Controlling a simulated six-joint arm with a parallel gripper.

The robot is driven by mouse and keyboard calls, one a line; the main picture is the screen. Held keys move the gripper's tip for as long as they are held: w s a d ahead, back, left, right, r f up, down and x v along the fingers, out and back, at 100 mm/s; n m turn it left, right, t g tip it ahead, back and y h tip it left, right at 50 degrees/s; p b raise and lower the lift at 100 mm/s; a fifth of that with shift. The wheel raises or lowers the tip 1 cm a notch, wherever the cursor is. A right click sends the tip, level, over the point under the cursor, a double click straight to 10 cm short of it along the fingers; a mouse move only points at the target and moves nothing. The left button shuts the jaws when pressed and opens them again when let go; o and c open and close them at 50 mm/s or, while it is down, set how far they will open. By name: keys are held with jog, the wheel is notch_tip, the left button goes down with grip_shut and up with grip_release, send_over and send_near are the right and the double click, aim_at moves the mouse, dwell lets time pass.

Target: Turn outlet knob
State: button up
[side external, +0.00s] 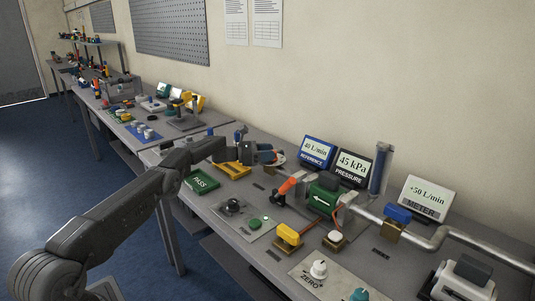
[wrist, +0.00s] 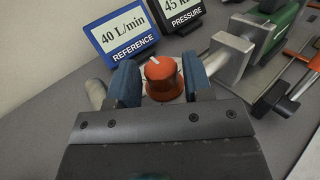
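A red-orange round knob (wrist: 160,78) with a pale pointer line on top shows in the wrist view, with the line near the top of its face. No label on the knob is readable. My gripper (wrist: 161,82) has its two blue fingers on either side of the knob, with small gaps showing, so it looks open around it. In the side external view, my gripper (side external: 268,156) reaches to the pipe's left end below the reference display. The knob is mostly hidden there, and contact cannot be made out.
A blue reference display (wrist: 122,32) reading 40 L/min and a black pressure display (wrist: 183,12) reading 45 kPa stand just behind. A metal bracket (wrist: 232,55) and a green valve body (side external: 323,192) sit close to the right.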

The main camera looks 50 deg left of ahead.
jog(key=shift+o, duration=1.2)
jog(key=shift+f, duration=0.1)
jog(key=v, duration=1.3)
jog(key=shift+s+a, duration=0.3)
jog(key=s+d+n+t+y, duration=0.2)
jog(key=d+n+t+y, duration=0.15)
jog(key=d+y, duration=0.25)
jog(key=shift+n+g, duration=0.25)
jog(key=shift+n, duration=0.2)
jog(key=x, duration=1.3)
jog(key=shift+w+a+f, duration=0.1)
jog(key=shift+w+a, duration=0.05)
jog(key=shift+a, duration=0.1)
jog(key=shift+c, duration=0.2)
